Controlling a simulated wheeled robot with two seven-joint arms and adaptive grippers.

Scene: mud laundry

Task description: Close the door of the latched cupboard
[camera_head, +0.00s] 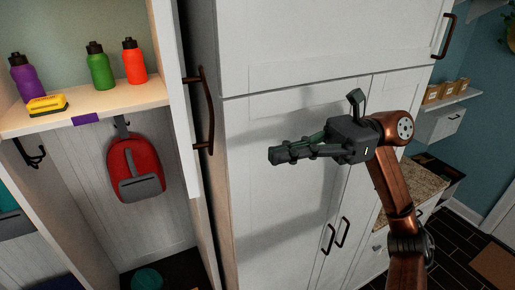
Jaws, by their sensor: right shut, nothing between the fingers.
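A white door panel (171,75) with a long dark bar handle (207,110) stands at the left of centre, seen nearly edge-on. It is beside an open compartment with a shelf; I cannot tell for sure that it is the latched cupboard's door. My right gripper (274,155) comes in from the right. It is shut and empty, its fingers pointing left, in front of the tall white cabinet (265,215) and right of the bar handle, apart from it. No latch can be made out. My left gripper is out of view.
The shelf (100,112) holds purple (25,78), green (99,68) and orange (134,62) bottles and a yellow sponge-like item (47,105). A red bag (135,165) hangs below. The tall cabinet's lower doors look shut. Dark floor (455,255) shows at lower right.

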